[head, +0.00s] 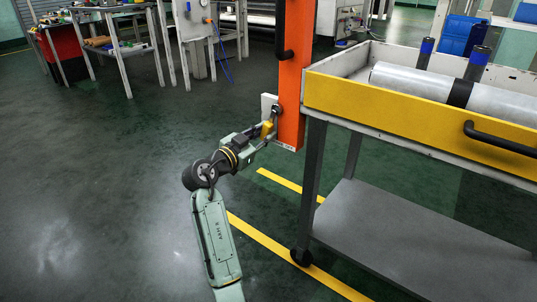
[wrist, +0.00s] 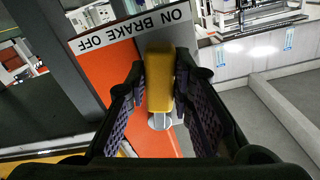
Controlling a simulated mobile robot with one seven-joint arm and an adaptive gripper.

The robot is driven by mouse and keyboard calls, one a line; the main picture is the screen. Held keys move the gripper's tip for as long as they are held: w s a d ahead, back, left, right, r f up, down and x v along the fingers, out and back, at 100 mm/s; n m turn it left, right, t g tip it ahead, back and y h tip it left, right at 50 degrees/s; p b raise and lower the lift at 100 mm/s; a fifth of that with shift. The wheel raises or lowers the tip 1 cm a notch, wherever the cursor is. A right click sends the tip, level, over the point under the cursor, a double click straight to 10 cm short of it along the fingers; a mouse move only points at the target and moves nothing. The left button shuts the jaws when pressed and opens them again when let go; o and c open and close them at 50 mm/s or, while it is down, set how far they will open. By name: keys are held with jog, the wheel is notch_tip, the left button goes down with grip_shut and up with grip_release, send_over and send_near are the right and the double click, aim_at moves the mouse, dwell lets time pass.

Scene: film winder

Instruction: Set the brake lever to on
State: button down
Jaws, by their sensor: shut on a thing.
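The brake lever has a yellow grip (wrist: 160,84) and a round metal pivot (wrist: 160,122), both in the wrist view. The grip points up in that view toward the white label plate (wrist: 132,30), under the stretch between the words BRAKE and ON. OFF is at the plate's left end, ON at its right. My gripper (wrist: 160,80) is shut on the grip, one dark finger on each side. In the head view the yellow lever (head: 267,129) shows small at my gripper (head: 265,132), beside the foot of the orange post (head: 293,75). Its exact angle is hard to tell there.
A cart (head: 420,108) with a yellow side panel and a grey lower shelf stands to the right of the post. A silver roll (head: 415,84) lies on its top. Open green floor (head: 110,180) lies to the left; workbenches stand at the back.

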jog(key=shift+w+a+r+m+b, duration=0.15)
jog(key=shift+w+a+m+b, duration=0.15)
jog(key=shift+m+b, duration=0.45)
jog(key=shift+w+a+r+m+b, duration=0.15)
jog(key=shift+a+m+b, duration=0.3)
jog(key=shift+b, duration=0.45)
jog(key=shift+r, duration=0.1)
jog(key=c, duration=1.4)
grip_release()
jog(key=v, duration=1.2)
jog(key=shift+d, duration=0.1)
